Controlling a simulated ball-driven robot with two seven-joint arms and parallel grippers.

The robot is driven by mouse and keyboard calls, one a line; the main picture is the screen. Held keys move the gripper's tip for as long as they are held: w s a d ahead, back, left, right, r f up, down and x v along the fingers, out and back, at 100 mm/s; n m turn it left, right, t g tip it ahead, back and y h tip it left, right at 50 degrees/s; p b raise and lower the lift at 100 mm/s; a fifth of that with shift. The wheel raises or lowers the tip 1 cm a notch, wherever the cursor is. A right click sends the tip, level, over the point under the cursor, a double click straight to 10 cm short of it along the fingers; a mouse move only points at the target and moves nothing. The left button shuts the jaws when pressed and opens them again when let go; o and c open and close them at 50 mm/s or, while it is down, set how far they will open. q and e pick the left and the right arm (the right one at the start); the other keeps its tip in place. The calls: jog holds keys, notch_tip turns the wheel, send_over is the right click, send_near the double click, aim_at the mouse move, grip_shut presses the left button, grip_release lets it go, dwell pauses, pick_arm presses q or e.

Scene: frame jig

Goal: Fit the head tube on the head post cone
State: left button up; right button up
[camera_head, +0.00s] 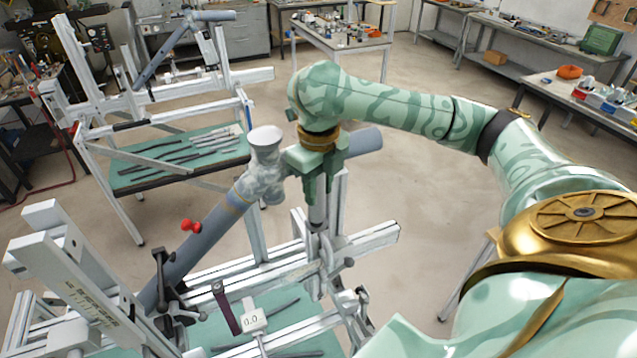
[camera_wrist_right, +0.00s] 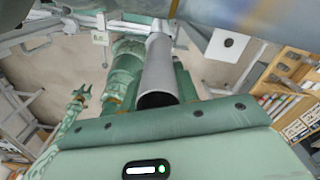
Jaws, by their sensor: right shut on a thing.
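The head tube is a short grey metal tube (camera_head: 317,213), upright under my right gripper in the head view. My right gripper (camera_head: 321,180) is shut on its upper part. In the right wrist view the tube (camera_wrist_right: 159,72) shows its dark open end towards the camera. The tube's lower end is close above the jig's head post area (camera_head: 329,243). The cone itself is not clear there, and I cannot tell whether tube and cone touch. A small green claw-like part in the wrist view (camera_wrist_right: 80,93) may be my left gripper; its jaws cannot be read.
A long grey-blue tube (camera_head: 205,238) slants across the jig, passing behind my right gripper. A mottled grey flared piece (camera_head: 265,153) stands close left of the gripper. White jig rails (camera_head: 365,238) surround the post. A second jig (camera_head: 170,100) and benches stand behind; open floor lies right.

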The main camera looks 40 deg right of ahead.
jog(key=shift+f, duration=0.85)
jog(key=o, duration=1.1)
notch_tip(320, 180, up, 16)
jog(key=p, duration=0.4)
jog(key=shift+r, duration=0.1)
